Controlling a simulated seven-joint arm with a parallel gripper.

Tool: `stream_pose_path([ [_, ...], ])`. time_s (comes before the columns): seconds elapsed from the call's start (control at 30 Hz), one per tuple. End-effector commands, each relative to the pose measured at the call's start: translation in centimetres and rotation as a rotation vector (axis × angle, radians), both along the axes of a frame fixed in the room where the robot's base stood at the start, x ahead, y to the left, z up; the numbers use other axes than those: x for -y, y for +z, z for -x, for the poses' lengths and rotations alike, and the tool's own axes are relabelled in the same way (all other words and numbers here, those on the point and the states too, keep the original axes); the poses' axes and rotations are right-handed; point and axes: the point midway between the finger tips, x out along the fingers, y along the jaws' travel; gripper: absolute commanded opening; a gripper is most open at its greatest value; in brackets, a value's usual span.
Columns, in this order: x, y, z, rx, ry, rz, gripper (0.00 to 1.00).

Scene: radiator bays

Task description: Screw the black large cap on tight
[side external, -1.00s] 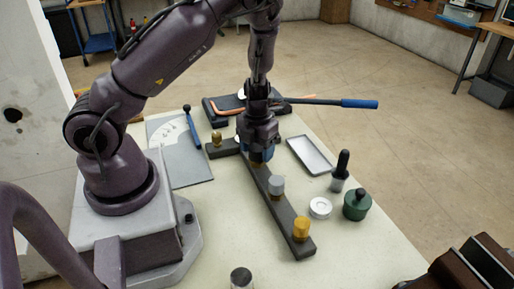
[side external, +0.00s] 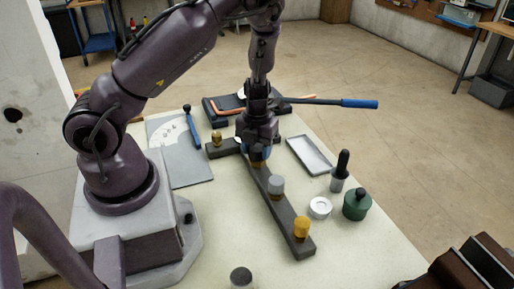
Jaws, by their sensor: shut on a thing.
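My gripper (side external: 258,157) points straight down over the dark bar (side external: 283,213), near where its arms meet. It is shut on the black large cap, which is mostly hidden between the fingers. A brass-coloured fitting shows just under the fingertips on the bar. I cannot tell from here how far down the cap sits on it.
The bar also carries a grey cap (side external: 276,186), a gold cap (side external: 301,228) and a brass fitting (side external: 216,138). To the right are an empty tray (side external: 311,154), a white ring (side external: 320,207), a black-handled tool (side external: 342,164) and a green container (side external: 356,204).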

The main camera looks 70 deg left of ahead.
Motion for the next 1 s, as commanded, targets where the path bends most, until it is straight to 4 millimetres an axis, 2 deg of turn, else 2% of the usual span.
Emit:
stream_pose_path([
  [0.57, -0.03, -0.03, -0.04, 0.003, -1.055, 0.000, 0.16],
  [1.0, -0.06, -0.07, -0.07, 0.003, -1.948, -0.002, 0.16],
])
